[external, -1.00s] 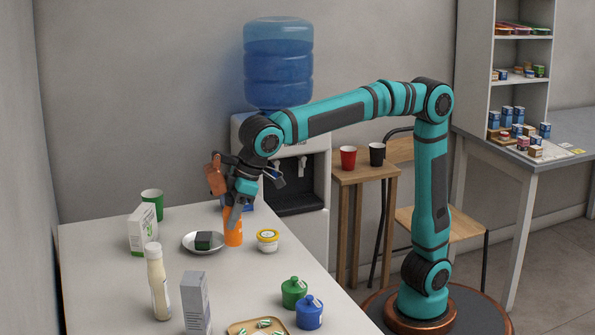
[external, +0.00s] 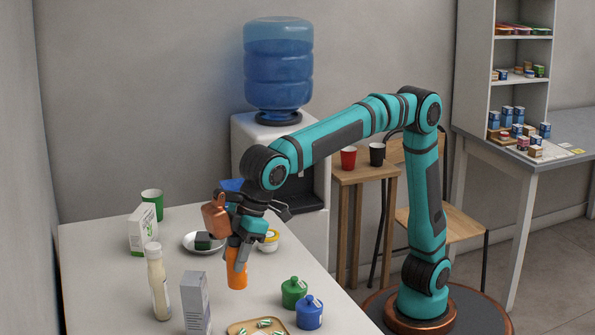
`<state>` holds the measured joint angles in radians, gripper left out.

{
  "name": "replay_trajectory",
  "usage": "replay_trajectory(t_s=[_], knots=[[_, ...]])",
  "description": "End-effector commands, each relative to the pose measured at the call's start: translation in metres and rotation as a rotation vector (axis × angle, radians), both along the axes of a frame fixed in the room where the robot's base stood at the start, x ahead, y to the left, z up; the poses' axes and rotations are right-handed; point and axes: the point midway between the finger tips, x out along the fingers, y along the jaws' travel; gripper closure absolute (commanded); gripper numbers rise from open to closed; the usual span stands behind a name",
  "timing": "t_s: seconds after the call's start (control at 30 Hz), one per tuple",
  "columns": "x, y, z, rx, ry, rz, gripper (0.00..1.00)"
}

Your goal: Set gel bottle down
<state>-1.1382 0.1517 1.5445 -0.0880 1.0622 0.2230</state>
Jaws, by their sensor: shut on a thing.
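An orange bottle (external: 237,275), which I take to be the gel bottle, hangs upright below my gripper (external: 238,246). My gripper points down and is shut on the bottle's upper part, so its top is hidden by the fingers. The bottle is over the white table (external: 115,290), in its middle part. I cannot tell whether its base touches the tabletop or is a little above it.
A plate (external: 190,246) with a dark block (external: 203,241) and a yellow-white tub (external: 268,241) are behind the bottle. A green jar (external: 294,293), a blue jar (external: 310,312), a tray (external: 240,330), a grey carton (external: 196,305) and a cream bottle (external: 159,285) stand nearer.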

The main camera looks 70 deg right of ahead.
Motion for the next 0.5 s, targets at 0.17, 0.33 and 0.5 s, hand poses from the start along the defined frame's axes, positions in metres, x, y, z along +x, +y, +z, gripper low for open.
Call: replay_trajectory(t_s=[0.17,0.33,0.5], knots=[[0.0,0.0,-0.02,0.0,0.0,0.0,0.85],[0.0,-0.001,-0.03,-0.001,0.0,0.0,0.85],[0.0,-0.001,-0.052,-0.002,0.0,0.0,0.85]])
